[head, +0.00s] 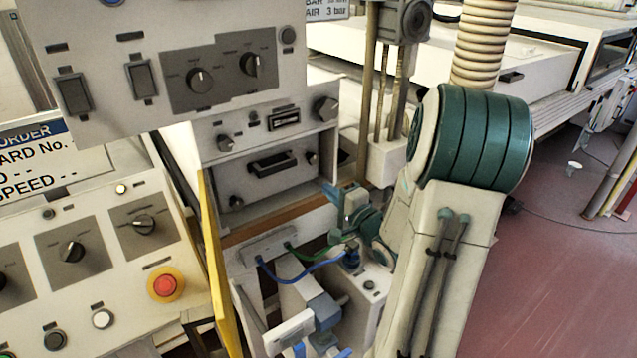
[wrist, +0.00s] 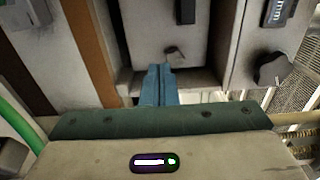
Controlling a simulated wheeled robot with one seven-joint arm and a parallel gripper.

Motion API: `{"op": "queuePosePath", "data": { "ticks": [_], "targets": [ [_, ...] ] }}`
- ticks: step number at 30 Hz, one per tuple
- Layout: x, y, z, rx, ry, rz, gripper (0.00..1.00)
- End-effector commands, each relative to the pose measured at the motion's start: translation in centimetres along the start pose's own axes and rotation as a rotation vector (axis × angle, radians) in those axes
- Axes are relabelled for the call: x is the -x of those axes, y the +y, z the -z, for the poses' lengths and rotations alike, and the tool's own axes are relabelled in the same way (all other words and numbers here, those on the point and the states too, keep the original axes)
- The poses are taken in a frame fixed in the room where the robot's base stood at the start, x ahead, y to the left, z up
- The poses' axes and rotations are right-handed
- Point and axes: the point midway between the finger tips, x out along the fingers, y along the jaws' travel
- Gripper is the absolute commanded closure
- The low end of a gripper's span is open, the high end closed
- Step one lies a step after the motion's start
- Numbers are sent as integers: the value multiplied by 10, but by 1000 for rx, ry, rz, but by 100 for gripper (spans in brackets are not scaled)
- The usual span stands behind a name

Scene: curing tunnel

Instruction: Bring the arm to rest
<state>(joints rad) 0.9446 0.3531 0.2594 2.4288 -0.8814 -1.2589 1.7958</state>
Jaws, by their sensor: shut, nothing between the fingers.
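My gripper (head: 327,188) is at the end of my arm, in front of the lower right part of a grey equipment unit in the head view. In the wrist view its two blue fingers (wrist: 159,84) lie side by side, shut, with nothing seen between them. The fingertips point at a grey panel (wrist: 145,30), just below a small knob (wrist: 175,56). I cannot tell whether they touch the panel. My arm is bent, with its large green joint at the right of the head view.
The grey unit has a black handle (head: 272,163) and a wooden strip (head: 265,222) under it. A sloped control panel with a red emergency button (head: 165,285) stands at left, beside a yellow edge (head: 212,260). A ribbed hose (head: 482,45) hangs behind my arm. Red floor (head: 560,240) is open at right.

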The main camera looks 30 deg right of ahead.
Motion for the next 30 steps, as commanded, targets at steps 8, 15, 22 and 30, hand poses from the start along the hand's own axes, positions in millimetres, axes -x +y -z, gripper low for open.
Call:
{"op": "queuePosePath", "data": {
  "ticks": [8,15,22,30],
  "targets": [
    [24,0,1,0,2,-1,100],
    [24,0,1,3,2,-3,100],
    [7,6,-11,329,65,-234,100],
    [16,6,-34,730,72,-577,100]
  ]
}}
